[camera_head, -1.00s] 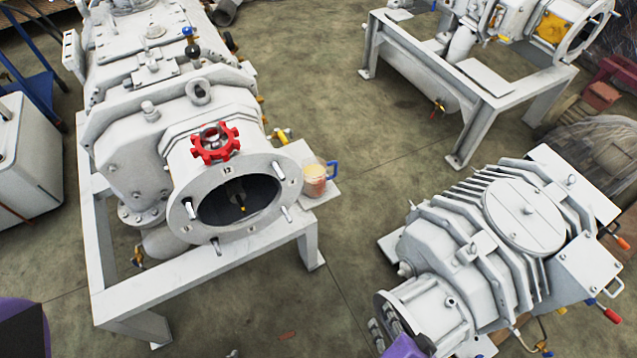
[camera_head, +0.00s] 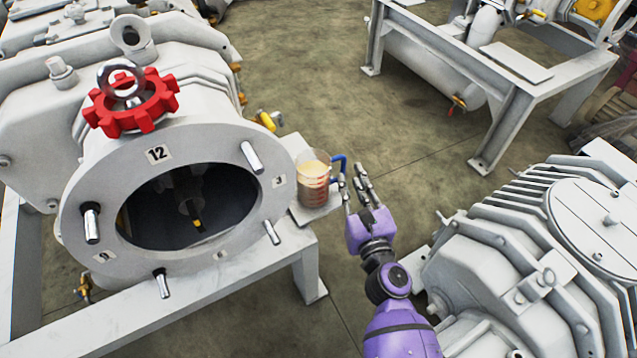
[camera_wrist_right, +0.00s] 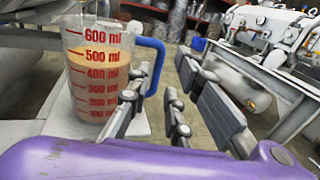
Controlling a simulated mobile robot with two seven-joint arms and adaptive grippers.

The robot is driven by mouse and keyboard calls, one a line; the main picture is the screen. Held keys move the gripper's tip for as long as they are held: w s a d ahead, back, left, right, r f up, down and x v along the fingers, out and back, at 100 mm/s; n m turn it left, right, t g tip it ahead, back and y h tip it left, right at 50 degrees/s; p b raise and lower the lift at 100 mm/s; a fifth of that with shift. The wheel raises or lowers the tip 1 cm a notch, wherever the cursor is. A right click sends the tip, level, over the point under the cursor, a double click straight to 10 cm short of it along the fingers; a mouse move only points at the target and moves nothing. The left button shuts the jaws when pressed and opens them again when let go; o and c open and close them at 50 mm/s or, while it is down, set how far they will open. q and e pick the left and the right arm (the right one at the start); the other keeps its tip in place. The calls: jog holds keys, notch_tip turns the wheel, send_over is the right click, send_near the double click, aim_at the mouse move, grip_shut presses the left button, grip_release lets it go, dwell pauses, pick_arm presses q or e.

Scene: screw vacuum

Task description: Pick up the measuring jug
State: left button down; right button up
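The measuring jug (camera_head: 314,179) is clear with red markings and a blue handle, and holds an orange-brown liquid. It stands upright on a small ledge of the pump frame, to the right of the round opening. In the right wrist view the jug (camera_wrist_right: 95,75) is at the left, its blue handle (camera_wrist_right: 157,62) facing the fingers. My right gripper (camera_head: 354,184) is open, just to the right of the handle. In the right wrist view the fingers (camera_wrist_right: 168,105) are spread apart with nothing between them; whether one touches the handle I cannot tell. My left gripper is not in view.
The large pump flange (camera_head: 165,205) with protruding studs and a red handwheel (camera_head: 130,103) stands left of the jug. A yellow-handled valve (camera_head: 266,121) is just behind the jug. A ribbed grey machine (camera_head: 500,270) is close on the right. Open floor (camera_head: 400,130) lies behind.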

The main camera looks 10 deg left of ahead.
aim_at(344, 164)
jog(key=x, duration=0.6)
jog(key=shift+w+a+b, duration=0.2)
jog(key=shift+b, duration=0.2)
grip_shut()
jog(key=shift+r, duration=0.15)
